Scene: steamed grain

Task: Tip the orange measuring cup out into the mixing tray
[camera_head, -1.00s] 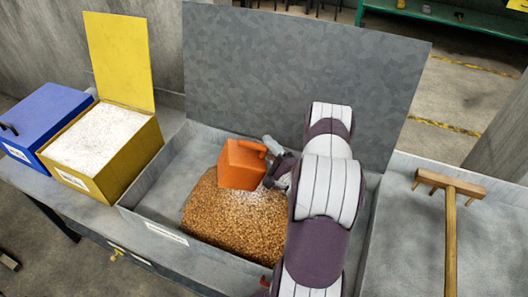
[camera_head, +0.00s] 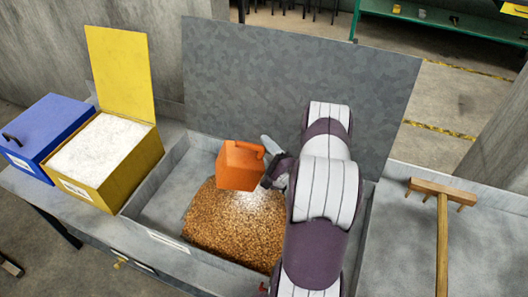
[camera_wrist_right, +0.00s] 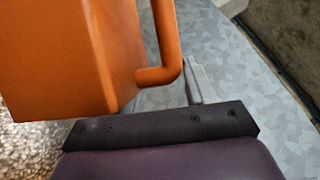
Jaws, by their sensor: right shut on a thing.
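The orange measuring cup (camera_head: 240,167) is tilted above the grain heap in the mixing tray (camera_head: 153,205). Its closed side faces the head camera, so its inside is hidden. My right gripper (camera_head: 272,163) is shut on the cup's handle; the cup and handle also fill the upper left of the right wrist view (camera_wrist_right: 70,55). Brown grain (camera_head: 235,228) lies heaped in the tray, with a white patch on top just below the cup. My left gripper is not in view.
A yellow bin (camera_head: 120,180) of white material, lid raised, and a closed blue bin (camera_head: 50,130) stand left of the tray. The tall grey panel (camera_head: 300,80) rises behind the tray. A wooden rake (camera_head: 442,240) lies on the right.

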